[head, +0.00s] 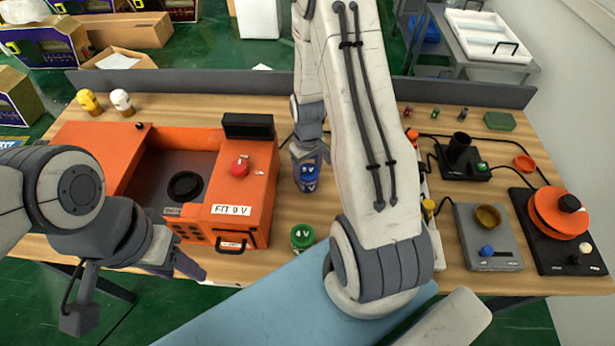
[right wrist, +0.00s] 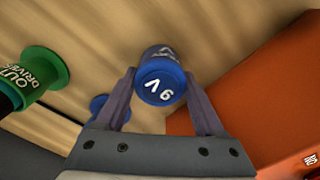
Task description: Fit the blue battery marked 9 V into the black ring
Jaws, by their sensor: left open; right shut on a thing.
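The blue battery (head: 307,178) stands between the fingers of my right gripper (head: 309,160), just right of the orange machine. In the right wrist view my right gripper (right wrist: 160,95) is shut on the blue battery (right wrist: 162,80), and its "9 V" end faces the camera. The black ring (head: 185,186) lies on the grey floor of the open bay in the orange machine, left of the battery. My left gripper (head: 178,266) is open and empty at the table's front edge, in front of the machine. Whether the battery touches the table is unclear.
The orange machine (head: 262,185) carries a "FIT 9 V" label and a red knob (head: 240,166). A green battery marked 4 V (head: 302,237) stands near the front edge. Yellow and white items (head: 88,101) stand at the back left. Devices with an orange disc (head: 558,212) fill the right side.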

